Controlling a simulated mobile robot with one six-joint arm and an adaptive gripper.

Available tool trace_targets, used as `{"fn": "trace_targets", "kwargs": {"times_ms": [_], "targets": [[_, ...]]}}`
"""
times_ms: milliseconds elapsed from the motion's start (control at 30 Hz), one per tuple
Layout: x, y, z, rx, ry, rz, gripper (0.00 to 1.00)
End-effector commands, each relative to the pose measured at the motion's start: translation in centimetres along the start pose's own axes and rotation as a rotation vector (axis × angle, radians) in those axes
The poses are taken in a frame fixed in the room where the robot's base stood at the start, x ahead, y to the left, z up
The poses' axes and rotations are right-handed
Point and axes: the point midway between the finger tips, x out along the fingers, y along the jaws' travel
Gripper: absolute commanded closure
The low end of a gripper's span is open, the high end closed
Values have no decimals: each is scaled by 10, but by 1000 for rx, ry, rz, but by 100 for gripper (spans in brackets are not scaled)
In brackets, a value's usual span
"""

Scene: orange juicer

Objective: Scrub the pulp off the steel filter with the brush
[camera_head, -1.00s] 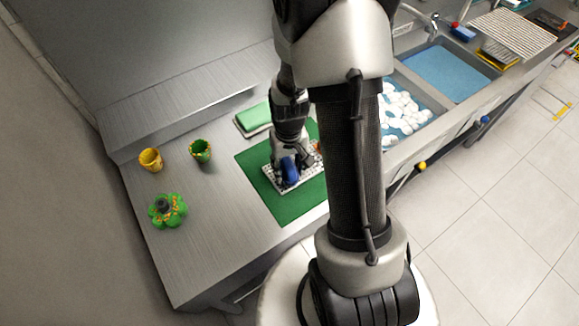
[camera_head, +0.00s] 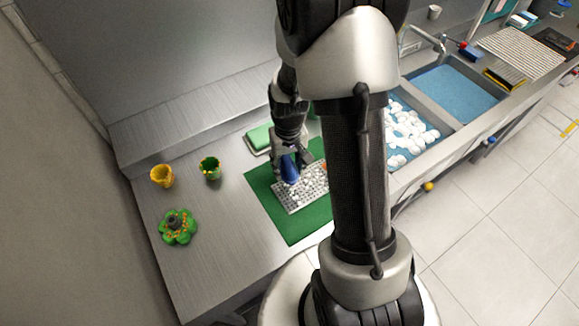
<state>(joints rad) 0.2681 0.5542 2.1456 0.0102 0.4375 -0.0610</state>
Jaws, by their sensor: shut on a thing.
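The steel filter (camera_head: 311,188) is a flat pale perforated plate lying on a green mat (camera_head: 303,225). Whitish lumps lie on its face, mostly in the middle and near part. My gripper (camera_head: 289,166) points down over the filter's far left part and is shut on the blue brush (camera_head: 289,172). The brush's lower end is at or just above the plate; I cannot tell whether it touches. A small orange bit shows near the filter's far right corner, beside my arm. My arm hides the mat's right side.
A yellow cup (camera_head: 162,176), a green cup (camera_head: 210,168) and a green lobed part (camera_head: 178,228) with orange specks stand at left. A green sponge-like block (camera_head: 259,138) lies behind the mat. At right are a sink with white foam (camera_head: 407,130) and a blue basin (camera_head: 457,97).

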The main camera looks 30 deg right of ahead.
Motion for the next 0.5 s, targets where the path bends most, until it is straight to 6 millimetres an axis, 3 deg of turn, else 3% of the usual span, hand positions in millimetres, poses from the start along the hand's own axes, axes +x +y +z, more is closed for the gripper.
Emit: {"fn": "trace_targets", "kwargs": {"times_ms": [300,500], "targets": [[-31,-3,-5,-2,1,0,79],[-37,-3,-6,-2,-1,0,79]]}}
